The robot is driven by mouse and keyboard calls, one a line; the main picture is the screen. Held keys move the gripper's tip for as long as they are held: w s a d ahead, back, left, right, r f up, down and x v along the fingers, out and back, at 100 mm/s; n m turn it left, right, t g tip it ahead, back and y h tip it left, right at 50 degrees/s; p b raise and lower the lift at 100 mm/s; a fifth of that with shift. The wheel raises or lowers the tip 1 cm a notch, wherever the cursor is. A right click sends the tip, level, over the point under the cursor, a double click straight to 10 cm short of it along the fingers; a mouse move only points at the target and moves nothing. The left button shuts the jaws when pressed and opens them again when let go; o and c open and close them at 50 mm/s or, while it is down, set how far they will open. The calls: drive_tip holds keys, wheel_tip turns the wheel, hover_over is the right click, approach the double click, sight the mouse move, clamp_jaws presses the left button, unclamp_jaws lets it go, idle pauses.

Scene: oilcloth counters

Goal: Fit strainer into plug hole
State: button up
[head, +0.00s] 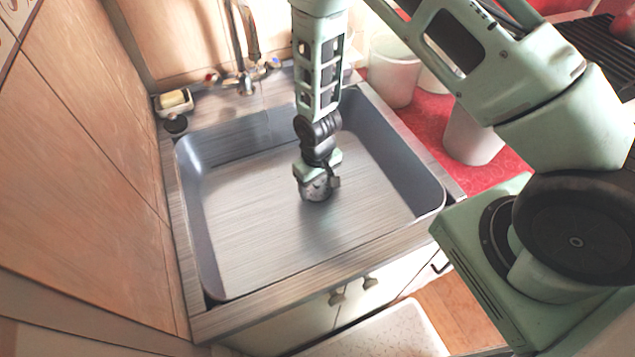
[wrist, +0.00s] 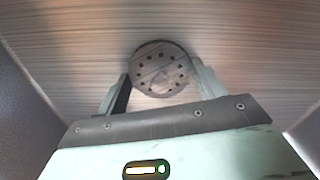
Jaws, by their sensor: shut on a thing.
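The strainer (wrist: 160,72) is a round grey disc with a ring of dark holes. It sits between the two fingers of my gripper (wrist: 161,80) in the wrist view. In the head view my gripper (head: 317,178) points down over the middle of the sink (head: 250,215), shut on the strainer (head: 315,190). I cannot tell from these views whether the strainer touches the sink floor. The plug hole cannot be made out in either view; the strainer and my gripper cover the area under them.
A tap (head: 245,82) stands at the sink's back edge. A soap dish with a sponge (head: 174,101) and a small dark round thing (head: 175,124) are at the back left. White pots (head: 393,72) stand on the red counter (head: 512,165) at right. The sink walls surround my gripper.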

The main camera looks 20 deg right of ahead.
drive_tip(key=shift+s+f, duration=0.1)
drive_tip(key=shift+f, duration=0.2)
idle(0.5)
drive_tip(key=o, duration=1.1)
drive_tip(key=shift+f, duration=0.1)
drive_tip(key=shift+a+b, duration=0.15)
drive_tip(key=shift+b, duration=0.15)
drive_tip(key=shift+a+r+p, duration=0.1)
drive_tip(key=shift+r+p, duration=0.55)
drive_tip(key=shift+r, duration=0.1)
drive_tip(key=shift+d+r+p, duration=0.15)
drive_tip(key=shift+r+p, duration=0.5)
drive_tip(key=shift+r, duration=0.3)
drive_tip(key=shift+d+r+p, duration=0.1)
drive_tip(key=shift+r+p, duration=0.55)
drive_tip(key=shift+r, duration=0.25)
drive_tip(key=shift+r+p, duration=1.15)
drive_tip(key=shift+r, duration=0.45)
